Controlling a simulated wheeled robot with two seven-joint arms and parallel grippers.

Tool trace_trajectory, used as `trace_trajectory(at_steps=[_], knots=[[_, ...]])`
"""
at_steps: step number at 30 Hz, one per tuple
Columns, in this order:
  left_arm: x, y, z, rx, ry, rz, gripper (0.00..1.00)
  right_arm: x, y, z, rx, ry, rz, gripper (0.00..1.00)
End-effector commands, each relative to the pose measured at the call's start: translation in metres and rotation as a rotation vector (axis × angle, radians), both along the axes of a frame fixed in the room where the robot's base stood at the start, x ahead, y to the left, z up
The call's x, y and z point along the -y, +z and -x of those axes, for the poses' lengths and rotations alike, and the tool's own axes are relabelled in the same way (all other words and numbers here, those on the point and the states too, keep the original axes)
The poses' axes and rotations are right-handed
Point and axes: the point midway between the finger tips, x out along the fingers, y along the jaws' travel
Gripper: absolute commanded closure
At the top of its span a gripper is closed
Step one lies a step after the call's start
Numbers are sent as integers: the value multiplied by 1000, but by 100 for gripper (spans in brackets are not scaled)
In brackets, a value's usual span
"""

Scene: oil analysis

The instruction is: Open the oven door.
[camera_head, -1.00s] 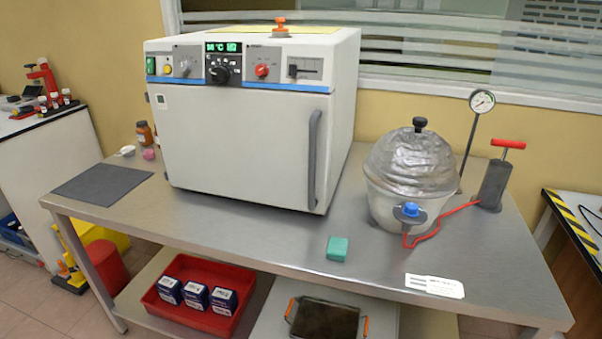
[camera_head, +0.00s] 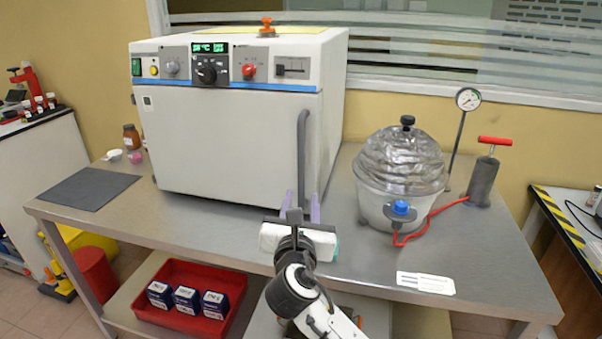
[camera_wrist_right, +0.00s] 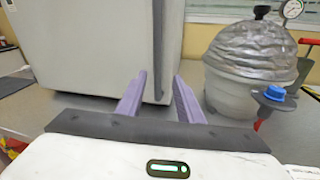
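The white oven (camera_head: 235,130) stands on the steel table with its door (camera_head: 225,145) shut. Its dark grey vertical handle (camera_head: 303,150) is on the door's right side; it also shows in the right wrist view (camera_wrist_right: 158,45). My right gripper (camera_head: 301,200) is open and empty, its purple fingers pointing at the handle's lower end. In the right wrist view the handle lines up with the gap between the fingertips (camera_wrist_right: 159,77). I cannot tell whether the fingers reach around it. My left gripper is not in view.
A foil-covered vessel (camera_head: 402,165) with a gauge (camera_head: 468,98) and a red-handled pump (camera_head: 485,180) stand right of the oven. A dark mat (camera_head: 88,188) lies to the left. Below are a red tray (camera_head: 190,330) and boxes. The table front at left is clear.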

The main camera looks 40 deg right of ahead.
Motion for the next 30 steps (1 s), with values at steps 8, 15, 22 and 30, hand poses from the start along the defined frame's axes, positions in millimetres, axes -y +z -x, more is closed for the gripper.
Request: trace_trajectory(at_steps=[8,15,22,30], knots=[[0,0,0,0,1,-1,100,9,21,-22,-36,0,159,67],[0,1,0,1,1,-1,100,37,21,-56,-35,-2,155,67],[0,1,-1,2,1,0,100,57,20,-82,-35,0,152,67],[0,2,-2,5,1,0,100,64,20,-91,-36,1,150,67]])
